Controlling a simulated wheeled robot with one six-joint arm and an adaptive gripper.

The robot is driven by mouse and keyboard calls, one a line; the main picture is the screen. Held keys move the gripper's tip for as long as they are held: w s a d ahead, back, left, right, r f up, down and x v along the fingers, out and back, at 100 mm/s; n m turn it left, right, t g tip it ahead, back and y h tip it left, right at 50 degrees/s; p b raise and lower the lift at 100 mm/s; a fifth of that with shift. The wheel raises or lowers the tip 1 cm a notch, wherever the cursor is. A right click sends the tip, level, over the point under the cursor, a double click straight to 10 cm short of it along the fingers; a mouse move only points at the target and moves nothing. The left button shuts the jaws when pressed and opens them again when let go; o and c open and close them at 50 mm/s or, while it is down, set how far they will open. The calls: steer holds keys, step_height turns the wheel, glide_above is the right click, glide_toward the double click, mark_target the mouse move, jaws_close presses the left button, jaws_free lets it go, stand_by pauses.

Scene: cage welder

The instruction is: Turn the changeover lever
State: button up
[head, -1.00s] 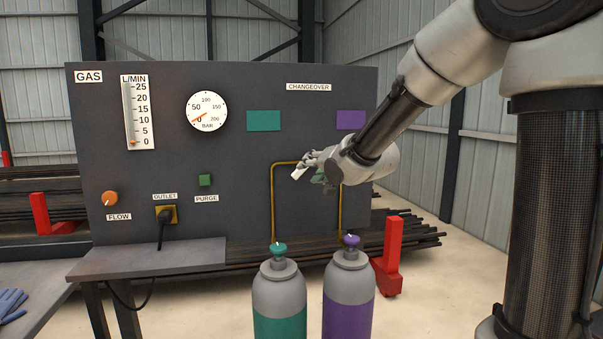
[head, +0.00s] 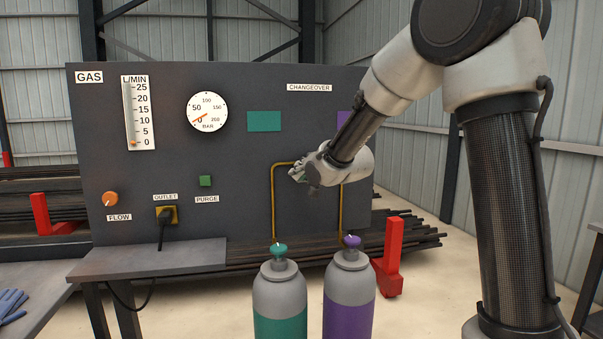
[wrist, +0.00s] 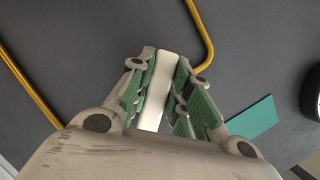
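The changeover lever is a white bar; in the wrist view (wrist: 168,72) it lies lengthwise between my two green-padded fingers. My gripper (wrist: 165,75) is closed around it, with a finger against each side. In the head view my gripper (head: 303,176) is at the dark gas panel (head: 240,215), by the top of the left yellow pipe, below the teal plate (head: 264,121). There the lever is mostly hidden by my gripper. The purple plate (head: 343,120) is partly covered by my arm. The "CHANGEOVER" label (head: 309,88) is above.
Yellow pipes (head: 272,205) run close to my gripper, down towards a teal cylinder (head: 279,300) and a purple cylinder (head: 349,295). A red post (head: 392,250) stands right of them. The gauge (head: 207,111), purge button (head: 205,181) and flow knob (head: 110,198) are further left.

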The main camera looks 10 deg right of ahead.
jaws_close()
steer(key=shift+a, duration=0.1)
steer(key=shift+a+r+m+t+y, duration=0.15)
steer(key=shift+a+r+m+y, duration=0.15)
steer(key=shift+m, duration=0.3)
steer(key=shift+a+r+m+t+y, duration=0.1)
steer(key=shift+r+m+t+y, duration=0.1)
steer(key=shift+m+y, duration=0.3)
steer(key=m, duration=0.1)
steer(key=r+m+t+y, duration=0.1)
steer(key=m, duration=0.1)
steer(key=r+m, duration=0.1)
steer(key=shift+a+r+m+t, duration=0.2)
steer(key=shift+a+m+t, duration=0.1)
steer(key=shift+m, duration=0.1)
step_height(320, 180, up, 2)
steer(key=m+t, duration=0.1)
steer(key=m, duration=0.3)
steer(key=shift+d+t, duration=0.15)
steer(key=shift+t, duration=0.2)
steer(key=shift+d+r+m+t+h, duration=0.2)
steer(key=shift+r+m+t, duration=0.15)
steer(key=shift+m, duration=0.7)
steer(key=shift+d+r+m+t+h, duration=0.1)
steer(key=shift+d+r+m+t, duration=0.25)
steer(key=shift+m, duration=0.65)
steer(key=shift+d+r+m+t+h, duration=0.1)
steer(key=shift+r+m+t, duration=0.25)
steer(key=shift+m, duration=0.7)
